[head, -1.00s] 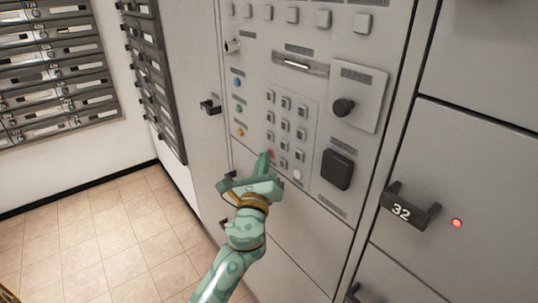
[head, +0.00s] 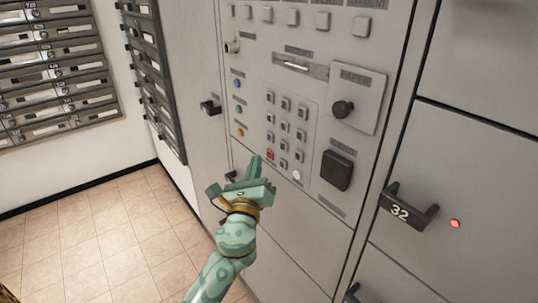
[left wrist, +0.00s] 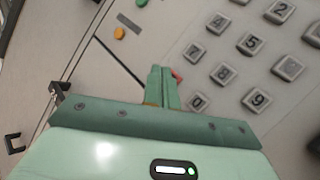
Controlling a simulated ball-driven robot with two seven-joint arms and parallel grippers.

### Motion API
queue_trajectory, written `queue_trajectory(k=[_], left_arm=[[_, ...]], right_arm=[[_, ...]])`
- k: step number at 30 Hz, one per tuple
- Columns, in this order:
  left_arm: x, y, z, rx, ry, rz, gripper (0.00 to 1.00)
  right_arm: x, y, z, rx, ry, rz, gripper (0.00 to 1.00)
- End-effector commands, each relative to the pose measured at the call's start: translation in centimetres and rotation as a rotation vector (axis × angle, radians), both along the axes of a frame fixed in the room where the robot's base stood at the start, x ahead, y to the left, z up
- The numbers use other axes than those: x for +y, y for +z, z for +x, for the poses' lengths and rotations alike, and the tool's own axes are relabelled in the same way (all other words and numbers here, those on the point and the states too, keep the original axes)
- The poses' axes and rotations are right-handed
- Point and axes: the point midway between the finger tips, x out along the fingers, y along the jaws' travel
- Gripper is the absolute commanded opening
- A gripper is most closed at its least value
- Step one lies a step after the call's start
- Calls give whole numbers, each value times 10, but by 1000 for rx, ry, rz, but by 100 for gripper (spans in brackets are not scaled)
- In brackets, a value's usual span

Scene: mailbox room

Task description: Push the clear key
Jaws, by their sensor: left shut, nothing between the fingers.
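The keypad (head: 287,108) is a pale panel with rows of small grey keys on the grey machine front. A red key (head: 270,154) sits at its lower left corner; its label is too small to read, so I cannot confirm it as the clear key. My green left gripper (head: 255,160) is shut and empty, its tips just left of and below the red key. In the left wrist view the shut fingertips (left wrist: 161,70) partly cover the red key (left wrist: 178,76); I cannot tell whether they touch it. My right gripper is not in view.
Blue, green and orange buttons (head: 240,132) run left of the keypad. A white round button (head: 297,175) is below right. Handle 32 (head: 409,207) sticks out further right. Floor at left is clear.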

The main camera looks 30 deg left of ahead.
Motion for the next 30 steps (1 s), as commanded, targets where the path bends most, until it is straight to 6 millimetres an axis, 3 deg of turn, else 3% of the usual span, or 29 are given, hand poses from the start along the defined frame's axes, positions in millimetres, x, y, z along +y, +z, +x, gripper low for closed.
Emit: queue_trajectory(k=[13, 30], left_arm=[[15, 1, -38, 0, -1, 0, 0], [16, 1, -39, 0, -1, 0, 0]], right_arm=[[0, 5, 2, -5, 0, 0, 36], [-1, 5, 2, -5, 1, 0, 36]])
